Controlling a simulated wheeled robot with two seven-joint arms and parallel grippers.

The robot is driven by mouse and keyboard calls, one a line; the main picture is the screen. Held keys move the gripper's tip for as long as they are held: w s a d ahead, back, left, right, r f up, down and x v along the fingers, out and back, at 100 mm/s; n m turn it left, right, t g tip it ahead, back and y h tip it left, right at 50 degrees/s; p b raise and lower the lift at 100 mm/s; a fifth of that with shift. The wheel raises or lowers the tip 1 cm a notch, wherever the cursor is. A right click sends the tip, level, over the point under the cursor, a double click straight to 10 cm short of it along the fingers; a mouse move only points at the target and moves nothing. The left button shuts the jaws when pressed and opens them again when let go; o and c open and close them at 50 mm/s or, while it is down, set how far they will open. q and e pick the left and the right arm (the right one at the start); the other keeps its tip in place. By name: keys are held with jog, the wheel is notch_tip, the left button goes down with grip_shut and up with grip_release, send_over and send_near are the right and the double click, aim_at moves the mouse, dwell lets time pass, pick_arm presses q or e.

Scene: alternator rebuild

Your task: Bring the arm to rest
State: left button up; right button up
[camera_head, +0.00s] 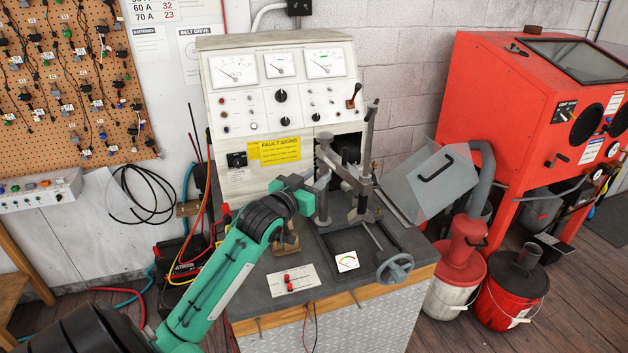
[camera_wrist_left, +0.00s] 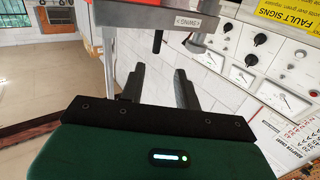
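My left arm (camera_head: 232,262) comes in from the lower left in the head view and reaches over the front of the test bench. My left gripper (camera_head: 322,178) is at the bench's metal clamp frame (camera_head: 362,192), partly hidden among its posts. In the left wrist view, the two dark fingers of the left gripper (camera_wrist_left: 160,78) stand apart with nothing seen between them. The clamp frame (camera_wrist_left: 178,62) shows just beyond the fingertips; I cannot tell if they touch. My right gripper is in neither view.
The test bench console (camera_head: 280,85) with dials stands behind the gripper. A clear guard (camera_head: 428,180) tilts to the right of the clamp. A handwheel (camera_head: 395,268) sits at the bench's front right. A red blast cabinet (camera_head: 520,100) and red buckets (camera_head: 512,288) stand farther right.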

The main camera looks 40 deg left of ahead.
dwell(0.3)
pick_arm(q)
jog(key=s+d+f+m+g, duration=0.1)
jog(key=s+d+f+g, duration=0.3)
jog(key=s+d+f, duration=0.45)
jog(key=s+d+f+m+g, duration=0.1)
jog(key=s+d+f+g, duration=0.35)
jog(key=f, duration=0.65)
jog(key=s+d+f+g+h, duration=0.1)
jog(key=s+d+f+g, duration=0.25)
jog(key=s, duration=0.55)
jog(key=s+d+f+g, duration=0.2)
jog(key=s+d+f, duration=0.2)
jog(key=s, duration=0.6)
notch_tip(320, 180, down, 32)
jog(key=s+m+g, duration=0.1)
jog(key=g, duration=0.1)
jog(key=s+a+f+g, duration=0.1)
jog(key=s+a+f, duration=0.2)
jog(key=s+f, duration=1.5)
jog(key=shift+s+f, duration=0.4)
jog(key=shift+s, duration=0.15)
